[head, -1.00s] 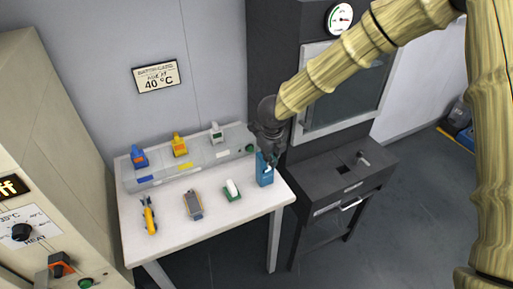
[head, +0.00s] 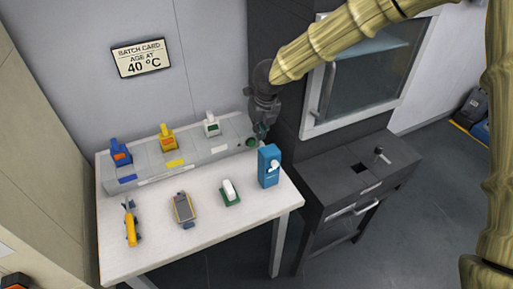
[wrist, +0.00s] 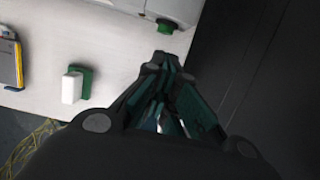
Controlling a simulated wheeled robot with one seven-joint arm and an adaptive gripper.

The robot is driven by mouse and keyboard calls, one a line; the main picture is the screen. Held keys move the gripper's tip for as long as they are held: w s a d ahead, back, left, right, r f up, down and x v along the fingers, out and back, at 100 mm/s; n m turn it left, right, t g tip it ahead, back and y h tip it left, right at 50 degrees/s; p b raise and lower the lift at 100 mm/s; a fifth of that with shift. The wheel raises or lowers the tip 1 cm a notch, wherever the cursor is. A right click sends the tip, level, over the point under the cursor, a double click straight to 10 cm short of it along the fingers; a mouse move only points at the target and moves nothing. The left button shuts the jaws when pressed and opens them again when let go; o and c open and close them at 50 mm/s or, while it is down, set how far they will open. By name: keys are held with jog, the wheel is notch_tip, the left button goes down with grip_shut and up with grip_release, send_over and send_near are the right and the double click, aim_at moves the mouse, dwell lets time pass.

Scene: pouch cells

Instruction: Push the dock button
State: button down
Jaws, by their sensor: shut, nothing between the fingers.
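The grey dock (head: 185,160) runs along the back of the white table, with blue, yellow and white devices on top. The green dock button (head: 251,143) is at its right end. It also shows in the wrist view (wrist: 166,27), just beyond my fingertips. My gripper (head: 260,131) is shut and empty, pointing down beside the dock's right end, close to the button. In the wrist view the closed fingertips (wrist: 163,58) show a small gap to the button. I cannot tell the exact gap in depth.
The white table (head: 150,215) holds a yellow tool (head: 131,225), a grey-yellow meter (head: 184,208), a green holder with a white piece (head: 230,193) and a blue box (head: 268,165). A dark oven cabinet (head: 290,60) stands close to the right. A batch card (head: 141,58) reads 40 °C.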

aim_at(251, 143)
jog(key=shift+d, duration=0.15)
jog(key=p+x, duration=0.2)
jog(key=x, duration=0.8)
dwell(0.4)
jog(key=shift+w, duration=0.1)
